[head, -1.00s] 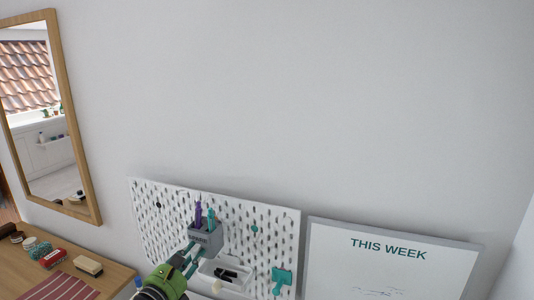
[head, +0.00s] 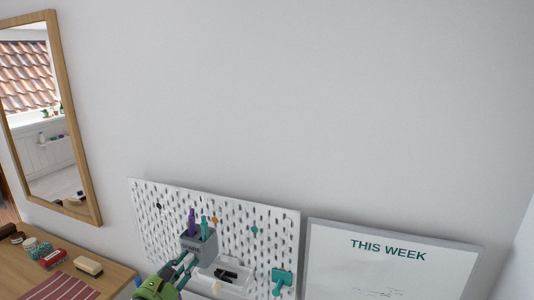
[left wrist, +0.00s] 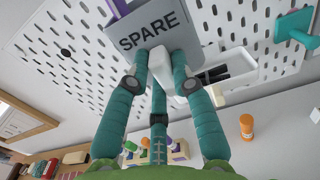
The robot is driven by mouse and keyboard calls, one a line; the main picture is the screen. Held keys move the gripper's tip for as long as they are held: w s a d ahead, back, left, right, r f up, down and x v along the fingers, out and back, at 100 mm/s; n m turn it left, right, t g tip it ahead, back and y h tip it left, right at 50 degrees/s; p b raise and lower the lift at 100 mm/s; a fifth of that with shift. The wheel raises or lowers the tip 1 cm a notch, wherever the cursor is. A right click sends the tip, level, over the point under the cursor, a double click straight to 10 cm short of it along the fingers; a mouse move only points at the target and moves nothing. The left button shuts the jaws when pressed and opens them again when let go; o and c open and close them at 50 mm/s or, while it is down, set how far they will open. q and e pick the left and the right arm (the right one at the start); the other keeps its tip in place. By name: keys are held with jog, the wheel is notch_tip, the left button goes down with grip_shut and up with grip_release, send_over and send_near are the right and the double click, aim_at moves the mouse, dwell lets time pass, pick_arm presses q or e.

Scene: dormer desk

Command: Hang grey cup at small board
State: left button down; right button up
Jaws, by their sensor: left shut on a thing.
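The grey cup (head: 199,245) holds a purple pen and a teal pen and stands roughly upright in front of the small white pegboard (head: 155,225). In the left wrist view the cup (left wrist: 187,20) reads "SPARE". My left gripper (head: 184,264), green with teal fingers, is shut on a white block at the cup's front; the fingertips (left wrist: 160,68) show this close up. An orange peg (head: 215,220) shows on the board just right of the pens. The cup's back is hidden, so I cannot tell whether it touches the board. My right gripper is out of view.
A white tray (head: 235,284) with dark items is on the board just right of the cup. A teal holder (head: 282,277) and a teal peg (head: 254,230) are further right. A "THIS WEEK" whiteboard (head: 390,265) stands beside it. The wall above is clear.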

pick_arm(q)
jog(key=shift+v, duration=1.85)
jog(key=shift+r, duration=0.15)
